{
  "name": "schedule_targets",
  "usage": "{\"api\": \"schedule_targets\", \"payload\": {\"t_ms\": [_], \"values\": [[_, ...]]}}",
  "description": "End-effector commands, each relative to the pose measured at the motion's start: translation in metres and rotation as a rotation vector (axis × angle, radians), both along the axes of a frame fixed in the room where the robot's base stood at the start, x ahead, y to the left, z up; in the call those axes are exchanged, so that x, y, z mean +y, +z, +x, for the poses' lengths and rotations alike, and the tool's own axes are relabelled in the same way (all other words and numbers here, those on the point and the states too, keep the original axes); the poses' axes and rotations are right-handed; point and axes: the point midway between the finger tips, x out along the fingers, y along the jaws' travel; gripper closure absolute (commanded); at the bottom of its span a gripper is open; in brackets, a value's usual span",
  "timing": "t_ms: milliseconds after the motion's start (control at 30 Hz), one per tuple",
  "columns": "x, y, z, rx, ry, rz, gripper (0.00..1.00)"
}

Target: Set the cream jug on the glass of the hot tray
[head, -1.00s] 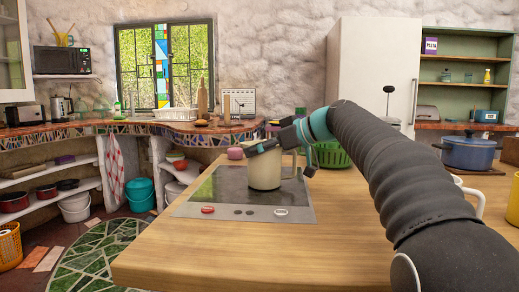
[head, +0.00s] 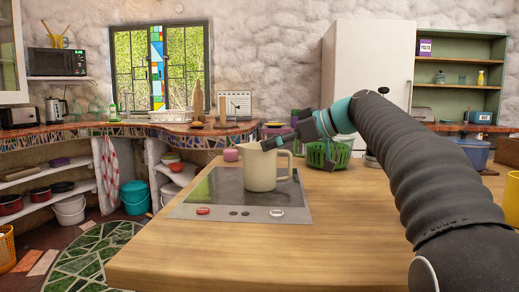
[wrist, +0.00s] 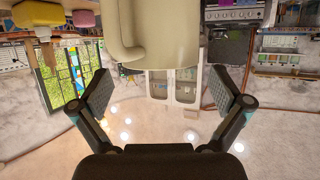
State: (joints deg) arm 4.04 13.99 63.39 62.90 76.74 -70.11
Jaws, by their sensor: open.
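The cream jug (head: 263,168) stands upright on the dark glass of the hot tray (head: 215,190), towards its right side, with its handle to the right. In the wrist view the jug (wrist: 165,35) shows large at the top, beyond the fingertips. My gripper (head: 288,140) is at the upper right of the jug in the head view, and one finger overlaps the jug's top edge there. In the wrist view my gripper (wrist: 161,90) has its two fingers spread wide with nothing between them. The jug appears clear of the fingers.
The tray's front strip carries a red knob (head: 203,211) and a pale knob (head: 276,212). A green basket (head: 328,154) and a pink object (head: 231,154) stand behind. The wooden counter (head: 230,250) is bare in front.

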Motion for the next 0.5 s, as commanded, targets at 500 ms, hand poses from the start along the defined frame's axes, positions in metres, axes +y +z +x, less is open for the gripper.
{"api": "schedule_targets", "payload": {"t_ms": [500], "values": [[-0.051, 0.023, -0.023, 0.0, 0.001, 0.0, 0.0]]}}
